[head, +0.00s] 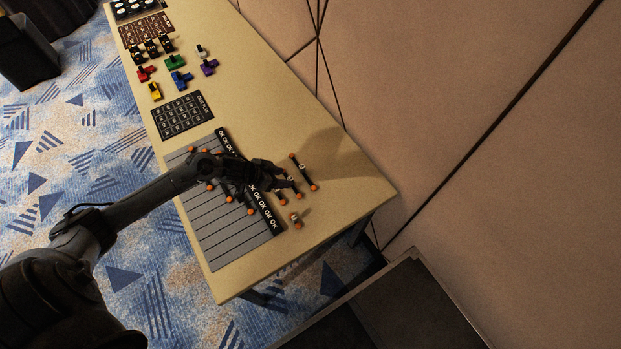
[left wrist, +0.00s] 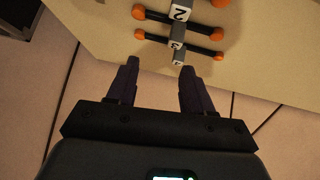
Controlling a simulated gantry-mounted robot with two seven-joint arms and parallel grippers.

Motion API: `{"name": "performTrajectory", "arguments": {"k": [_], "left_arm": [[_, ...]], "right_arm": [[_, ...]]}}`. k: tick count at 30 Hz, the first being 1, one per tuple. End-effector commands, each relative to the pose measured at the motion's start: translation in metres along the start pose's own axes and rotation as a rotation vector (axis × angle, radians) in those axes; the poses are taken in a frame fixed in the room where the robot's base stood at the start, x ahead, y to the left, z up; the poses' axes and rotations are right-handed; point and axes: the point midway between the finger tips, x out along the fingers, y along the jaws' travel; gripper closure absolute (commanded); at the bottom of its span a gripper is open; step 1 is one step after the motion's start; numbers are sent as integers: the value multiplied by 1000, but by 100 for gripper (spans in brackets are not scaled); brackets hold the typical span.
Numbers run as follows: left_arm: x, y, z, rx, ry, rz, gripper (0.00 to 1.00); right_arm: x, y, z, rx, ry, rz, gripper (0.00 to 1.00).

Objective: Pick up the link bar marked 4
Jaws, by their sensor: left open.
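The fingers (left wrist: 158,70) show empty in the left wrist view. Ahead of them are a bar whose block reads 2 (left wrist: 181,13) and one whose block seems to read 3 (left wrist: 177,45). A smaller pale label (left wrist: 178,62) closest to the fingers is unclear. In the head view one link bar (head: 304,174) lies right of the gripper and a short one (head: 295,219) below it. Others are partly hidden by the gripper. I cannot make out a 4. My right gripper is out of view.
The beige table (head: 260,95) carries a grey lined board (head: 225,240) with a black OK strip (head: 268,213), a dark numbered panel (head: 181,115) and coloured blocks (head: 176,62). A wall (head: 440,90) runs along the table's right side.

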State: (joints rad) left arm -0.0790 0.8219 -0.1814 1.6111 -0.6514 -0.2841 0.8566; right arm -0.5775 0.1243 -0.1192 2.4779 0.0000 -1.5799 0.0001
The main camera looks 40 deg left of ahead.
Motion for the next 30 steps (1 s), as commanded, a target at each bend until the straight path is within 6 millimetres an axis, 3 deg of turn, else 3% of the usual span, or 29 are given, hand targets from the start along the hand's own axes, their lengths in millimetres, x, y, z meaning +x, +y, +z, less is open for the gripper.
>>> {"name": "performTrajectory", "arguments": {"k": [1,7,18,30], "left_arm": [[9,-15,0,20,10,-21,49],[12,-36,-19,57,43,-55,49],[55,-39,-28,57,55,-57,49],[85,-39,-29,59,54,-56,49]], "right_arm": [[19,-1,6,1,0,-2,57],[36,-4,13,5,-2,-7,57],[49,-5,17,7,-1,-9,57],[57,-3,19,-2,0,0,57]]}}
